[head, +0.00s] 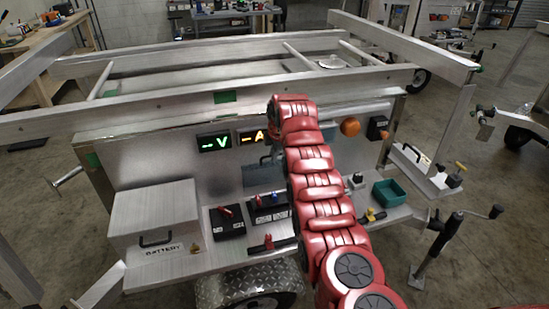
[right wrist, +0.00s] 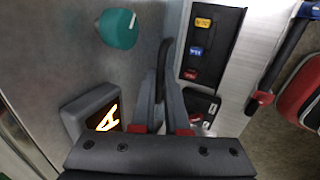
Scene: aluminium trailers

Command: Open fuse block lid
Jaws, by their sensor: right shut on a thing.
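The fuse block (head: 269,208) is a black box with coloured fuses on the trailer's shelf; it also shows in the right wrist view (right wrist: 211,48). Its grey lid (head: 258,174) appears raised, standing nearly upright behind the block in the head view. In the right wrist view the lid's dark edge (right wrist: 162,70) runs between the fingers of my right gripper (right wrist: 160,108), which is shut on it. My red right arm hides this gripper and part of the block in the head view. My left gripper is in neither view.
The battery box (head: 152,218) is to the left on the shelf. The lit V display (head: 214,142) and A display (right wrist: 106,119) sit on the upright panel. A green tray (head: 389,192) stands at right.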

